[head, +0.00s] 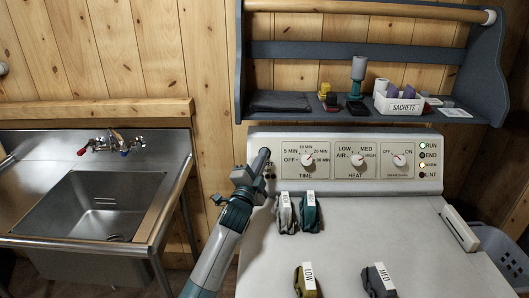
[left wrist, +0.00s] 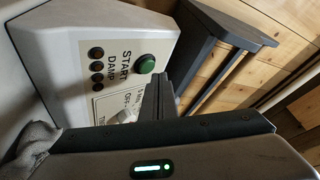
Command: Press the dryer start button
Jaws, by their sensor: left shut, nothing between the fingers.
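The dryer's control panel (head: 340,160) stands at the back of the white dryer top. The round green start button (left wrist: 146,64) shows in the left wrist view beside the word START. My left gripper (head: 262,158) is shut and empty, held at the panel's left end. In the left wrist view its dark fingertips (left wrist: 156,90) lie just below the button in the picture; I cannot tell whether they touch it. In the head view the arm and gripper hide the button. The RUN lamp (head: 422,146) looks lit green. My right gripper is not in view.
Grey and teal bundles (head: 306,213) lie near the panel, right of my gripper. Tagged olive (head: 307,282) and dark (head: 379,282) bundles lie nearer. A blue-grey shelf (head: 350,112) with small items and a sachets box overhangs the panel. A metal sink (head: 95,205) stands left.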

